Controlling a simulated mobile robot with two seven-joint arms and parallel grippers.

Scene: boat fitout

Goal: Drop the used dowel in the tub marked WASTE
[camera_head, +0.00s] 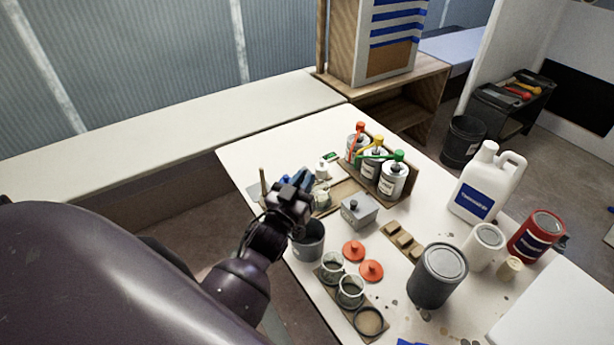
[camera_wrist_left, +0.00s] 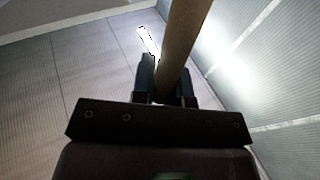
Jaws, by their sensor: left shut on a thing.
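My left gripper (camera_head: 290,192) is over the left part of the white table, pointing away from me. In the left wrist view its two dark fingers (camera_wrist_left: 165,82) are shut on a brown wooden dowel (camera_wrist_left: 182,32), which runs up out of the picture. A dark grey tub (camera_head: 309,243) stands on the table just below and right of the gripper. A black bin (camera_head: 463,142) with a small pale label stands on the floor beyond the table. I cannot read WASTE on either. My right gripper is not in view.
Cans with red, yellow and green tops (camera_head: 375,165) stand at the back of the table (camera_head: 245,155). A grey box (camera_head: 359,212), glass jars (camera_head: 350,291), a grey can (camera_head: 437,275) and a white jug (camera_head: 485,185) crowd the middle and right.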

